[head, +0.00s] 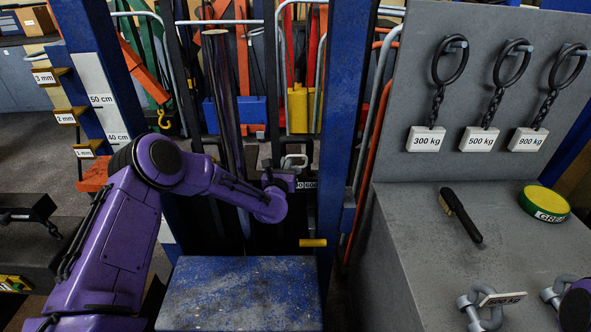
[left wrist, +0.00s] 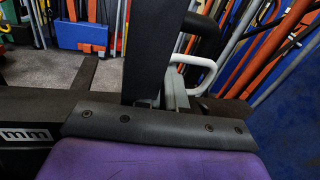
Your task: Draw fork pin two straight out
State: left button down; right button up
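My left gripper (head: 283,182) reaches in front of the blue upright frame, close to a pale loop-shaped handle (head: 294,161). The handle looks like a pin's grip, but no number is readable on it, so I cannot tell whether it is fork pin two. In the left wrist view the pale loop (left wrist: 196,72) stands just right of a dark upright bar that hides part of the scene. My left fingers are dark and hard to separate from the background, so their opening and any contact are unclear. Only a purple part of my right arm shows at the lower right.
A yellow bar (head: 313,243) sticks out below the gripper, above a worn blue platform (head: 240,295). Blue posts stand on both sides. At right, a grey bench (head: 470,260) holds a brush (head: 460,214), a green-yellow tin (head: 544,202) and shackles (head: 483,306). Weight-labelled rings hang above.

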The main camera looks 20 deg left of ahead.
pick_arm(q)
jog(key=shift+r+p, duration=2.05)
jog(key=shift+r, duration=2)
notch_tip(320, 180, up, 5)
jog(key=shift+p, duration=1.15)
